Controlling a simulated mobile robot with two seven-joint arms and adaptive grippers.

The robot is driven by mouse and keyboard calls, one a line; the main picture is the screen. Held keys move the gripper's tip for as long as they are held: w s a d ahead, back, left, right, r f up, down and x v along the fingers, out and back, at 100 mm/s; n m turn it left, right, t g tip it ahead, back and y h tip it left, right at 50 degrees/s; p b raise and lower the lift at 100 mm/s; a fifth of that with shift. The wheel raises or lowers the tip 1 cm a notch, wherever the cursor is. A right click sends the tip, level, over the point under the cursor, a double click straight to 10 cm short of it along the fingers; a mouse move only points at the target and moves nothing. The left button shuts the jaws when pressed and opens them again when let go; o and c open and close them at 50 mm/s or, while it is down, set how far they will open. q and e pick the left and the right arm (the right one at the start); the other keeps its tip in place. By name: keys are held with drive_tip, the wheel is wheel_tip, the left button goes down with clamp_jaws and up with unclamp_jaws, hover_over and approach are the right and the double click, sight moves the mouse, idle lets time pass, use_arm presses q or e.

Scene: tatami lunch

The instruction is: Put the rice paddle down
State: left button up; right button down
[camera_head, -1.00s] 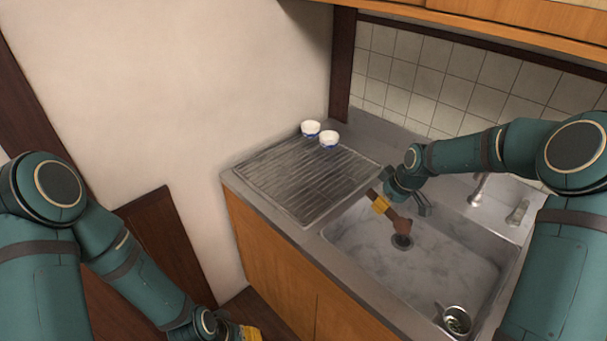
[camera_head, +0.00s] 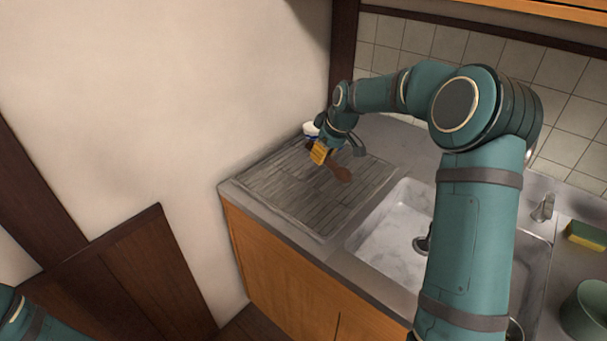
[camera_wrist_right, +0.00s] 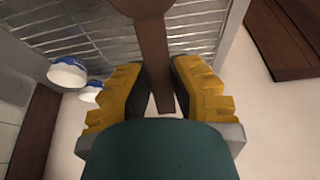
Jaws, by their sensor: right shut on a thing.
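The brown wooden rice paddle (camera_head: 340,171) is held above the ribbed drainboard (camera_head: 270,185), its broad end pointing right toward the sink. My right gripper (camera_head: 321,153) is shut on the paddle's handle. In the right wrist view the handle (camera_wrist_right: 153,50) runs between the yellow finger pads, with the metal ribs of the drainboard (camera_wrist_right: 195,35) below it. I cannot tell whether the paddle touches the drainboard. My left gripper is out of view; only part of that arm shows at the lower left.
A white cup (camera_head: 310,128) stands at the drainboard's back corner, partly behind my right gripper; two cups show in the wrist view (camera_wrist_right: 67,72). The sink (camera_head: 390,240) lies right of the drainboard. A sponge (camera_head: 587,236) is at far right. The drainboard's front is clear.

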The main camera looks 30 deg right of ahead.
drive_tip(key=shift+f+b, duration=0.95)
drive_tip(key=shift+f, duration=3.9)
drive_tip(key=shift+s, duration=0.1)
drive_tip(key=shift+f, duration=0.15)
drive_tip(key=c, duration=1)
unclamp_jaws()
